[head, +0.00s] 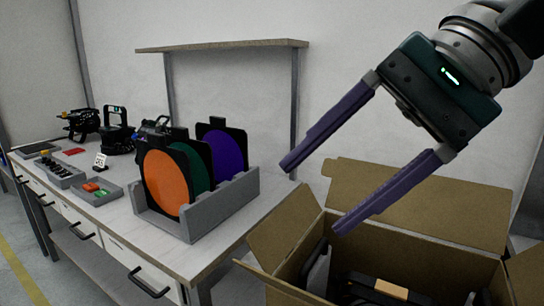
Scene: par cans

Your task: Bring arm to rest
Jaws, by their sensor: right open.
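My right gripper (312,197) is in the upper right of the head view, its arm coming in from the top right corner. Its two long purple fingers are spread wide with nothing between them. It hangs in the air above an open cardboard box (269,262), to the right of the workbench (185,258). The lower finger overlaps the box opening in the picture; I cannot tell the exact height above it. My left gripper is not in view.
On the bench, a grey rack (203,217) holds orange (167,183), green and purple (226,152) discs in black frames. Black devices (115,130) and small trays (97,191) stand farther left. The box has raised flaps (418,205) and dark items inside. A shelf (225,45) stands behind.

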